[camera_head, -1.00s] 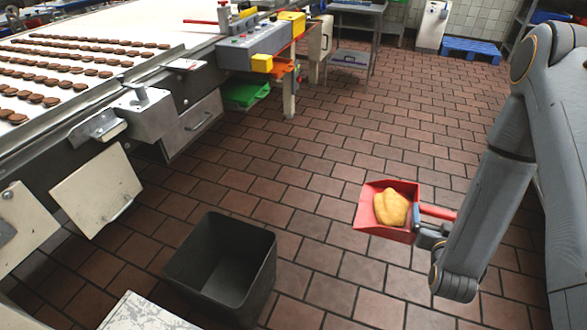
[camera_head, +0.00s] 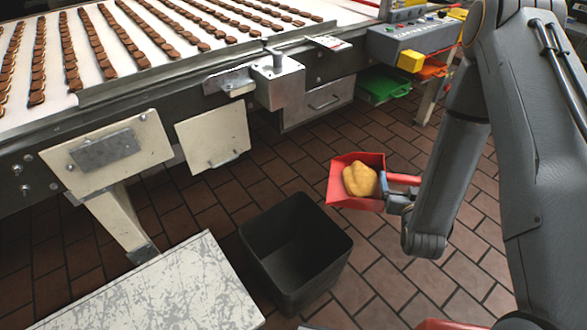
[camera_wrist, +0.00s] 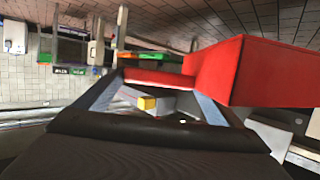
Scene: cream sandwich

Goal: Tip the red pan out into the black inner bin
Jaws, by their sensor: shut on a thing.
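The red pan (camera_head: 339,187) is held up in the head view, to the upper right of the bin, with a yellow dough-like lump (camera_head: 360,180) lying in it. My gripper (camera_head: 399,192) is shut on the pan's red handle at its right side. In the wrist view the pan (camera_wrist: 255,72) shows at the upper right, with its handle between my fingers (camera_wrist: 155,80). The black inner bin (camera_head: 272,262) stands on the floor, open at the top. It looks empty. The pan appears roughly level and apart from the bin.
A conveyor (camera_head: 180,60) with rows of brown biscuits runs along the back left. A scuffed pale slab (camera_head: 165,295) lies left of the bin. A cream panel (camera_head: 213,138) hangs behind the bin. A green crate (camera_head: 383,86) sits under the conveyor.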

